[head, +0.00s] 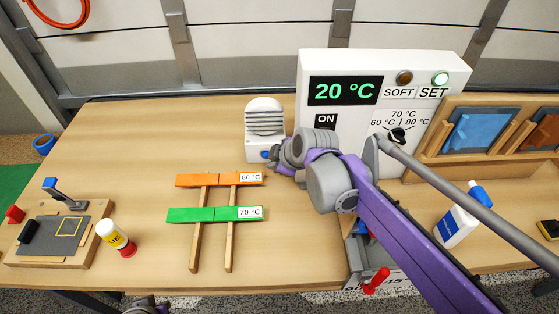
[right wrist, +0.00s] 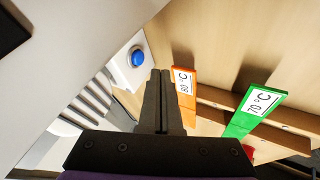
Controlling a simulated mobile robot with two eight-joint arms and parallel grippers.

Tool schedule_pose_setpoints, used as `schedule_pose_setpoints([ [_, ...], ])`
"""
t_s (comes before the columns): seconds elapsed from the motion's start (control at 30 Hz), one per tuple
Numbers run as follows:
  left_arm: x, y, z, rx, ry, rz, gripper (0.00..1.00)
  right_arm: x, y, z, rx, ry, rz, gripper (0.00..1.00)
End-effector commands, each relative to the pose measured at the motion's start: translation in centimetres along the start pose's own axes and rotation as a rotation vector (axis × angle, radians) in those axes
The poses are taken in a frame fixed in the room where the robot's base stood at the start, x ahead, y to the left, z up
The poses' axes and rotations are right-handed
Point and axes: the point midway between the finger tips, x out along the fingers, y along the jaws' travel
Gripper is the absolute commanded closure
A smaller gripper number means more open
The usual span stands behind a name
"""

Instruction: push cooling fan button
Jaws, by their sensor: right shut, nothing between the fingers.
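The cooling fan (head: 265,120) is a white box with grey louvers, standing on the wooden table left of the white control panel. Its round blue button (right wrist: 138,57) is on the low front part and also shows in the head view (head: 265,155), close to my right gripper (head: 272,160). In the right wrist view, the closed black fingers (right wrist: 160,75) are empty, and their tips are just beside the button, with a small gap in the picture. Whether they touch it I cannot tell. Only a small grey and purple part of my left arm shows at the bottom edge.
The control panel (head: 340,62) reads 20 °C. The table left of the fan is clear.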

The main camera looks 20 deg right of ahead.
Motion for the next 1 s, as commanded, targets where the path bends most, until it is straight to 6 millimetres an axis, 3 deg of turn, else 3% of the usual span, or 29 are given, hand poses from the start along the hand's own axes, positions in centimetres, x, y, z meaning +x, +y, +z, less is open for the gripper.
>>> schedule_pose_setpoints([
  [0.1, 0.3, 0.0, 0.2, 0.0, -0.002, 0.0, 1.0, 2.7, 0.0, 0.0, -0.001, 0.0, -0.001, 1.0],
  [0.27, 0.4, 0.0, 0.3, 0.0, -0.002, 0.0, 1.0, 4.9, 0.2, 0.0, 0.0, 0.0, 0.0, 1.0],
  [0.4, 0.3, 0.0, 0.2, 0.0, -0.001, 0.0, 1.0, 5.2, 1.5, -0.1, 0.001, -0.001, 0.001, 1.0],
  [0.83, 0.2, 0.0, 0.2, 0.0, -0.001, 0.0, 1.0, 5.3, 1.9, -0.1, 0.0, 0.0, 0.0, 1.0],
  [1.0, 0.0, 0.0, 0.0, 0.0, 0.0, 0.0, 1.0, 6.0, 3.1, -0.2, 0.001, 0.0, 0.0, 1.0],
])
